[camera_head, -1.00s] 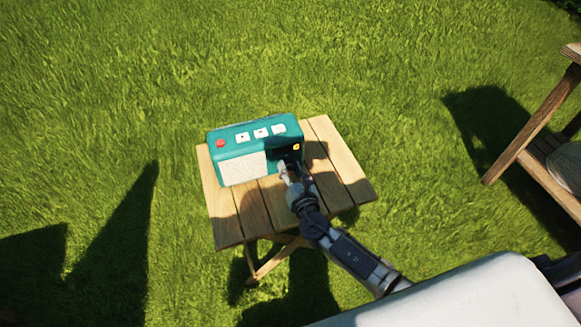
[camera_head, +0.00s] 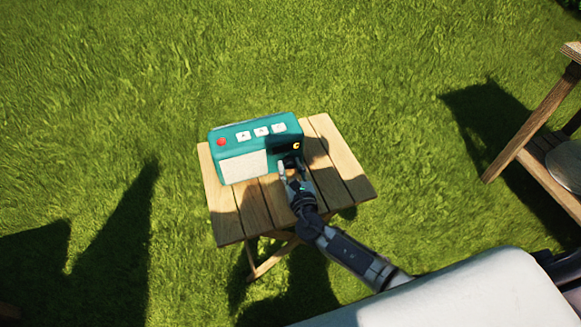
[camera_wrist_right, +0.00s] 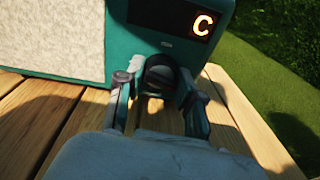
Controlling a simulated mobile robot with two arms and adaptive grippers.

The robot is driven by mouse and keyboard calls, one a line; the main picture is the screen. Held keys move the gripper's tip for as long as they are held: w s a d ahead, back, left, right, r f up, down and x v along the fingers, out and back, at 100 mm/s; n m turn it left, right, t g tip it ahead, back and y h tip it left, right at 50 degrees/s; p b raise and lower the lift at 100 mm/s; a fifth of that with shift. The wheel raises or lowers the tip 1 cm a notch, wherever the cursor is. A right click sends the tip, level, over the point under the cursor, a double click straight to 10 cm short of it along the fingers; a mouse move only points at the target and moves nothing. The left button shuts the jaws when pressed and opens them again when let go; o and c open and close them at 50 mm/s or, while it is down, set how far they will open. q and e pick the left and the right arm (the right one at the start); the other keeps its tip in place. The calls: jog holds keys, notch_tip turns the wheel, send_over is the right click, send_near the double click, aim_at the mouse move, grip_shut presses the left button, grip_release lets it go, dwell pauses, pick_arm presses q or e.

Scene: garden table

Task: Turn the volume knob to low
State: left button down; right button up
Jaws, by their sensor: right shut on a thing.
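A teal radio (camera_head: 256,129) stands on the small wooden table, with a pale speaker panel on the left of its front. A dark display with an orange mark shows at the front right; in the right wrist view the radio (camera_wrist_right: 117,40) has this lit mark reading like a "C". Below the display is a dark round knob (camera_wrist_right: 160,72). My right gripper (camera_wrist_right: 159,75) is shut on the knob, one finger on each side. In the head view my right gripper (camera_head: 290,167) is at the radio's lower right front. The knob's setting cannot be read. My left gripper is not in view.
The slatted wooden table (camera_head: 229,224) has bare room in front of the radio. A red button (camera_head: 222,142) and several white buttons are on the radio's top. Another wooden piece of furniture (camera_head: 537,118) stands at the right edge. Grass surrounds everything.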

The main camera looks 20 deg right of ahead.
jog(key=shift+a, duration=0.1)
jog(key=o, duration=1.1)
jog(key=shift+o, duration=0.2)
jog(key=shift+s, duration=0.1)
jog(key=s, duration=0.8)
jog(key=s+r, duration=0.1)
jog(key=s, duration=0.2)
jog(key=shift+s+a, duration=0.15)
jog(key=shift+s, duration=0.25)
jog(key=shift+f, duration=0.1)
